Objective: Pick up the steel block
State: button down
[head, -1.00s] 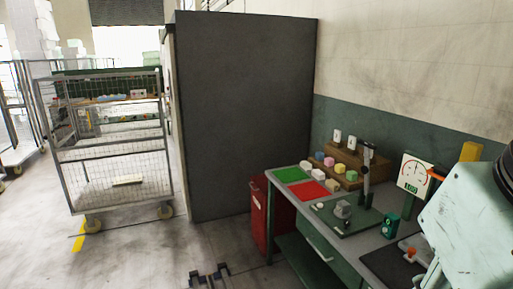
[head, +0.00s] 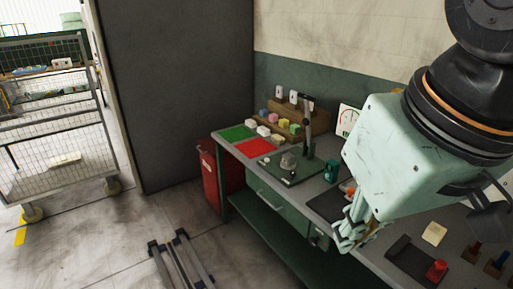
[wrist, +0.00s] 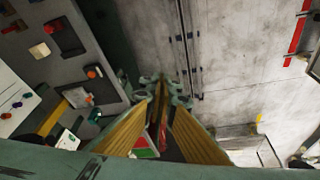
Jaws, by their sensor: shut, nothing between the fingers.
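A grey block (head: 288,161), which looks like the steel block, sits on the green base plate (head: 272,169) of a small stand on the workbench. The stand's dark post (head: 307,140) rises just to its right. My gripper (head: 347,246) hangs at the bench's front edge, to the right of the block and nearer to me, apart from it. In the wrist view my gripper (wrist: 168,84) is shut and empty, with its fingers close together. I cannot make out the block in the wrist view.
The workbench holds a green mat (head: 237,133), a red mat (head: 254,147), several coloured foam blocks by a wooden rack (head: 283,117), a dial gauge (head: 346,120) and a dark green object (head: 331,171). A red bin (head: 210,183) stands at its left end.

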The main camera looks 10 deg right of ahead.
dwell(0.3)
jog(key=c, duration=2)
grip_release()
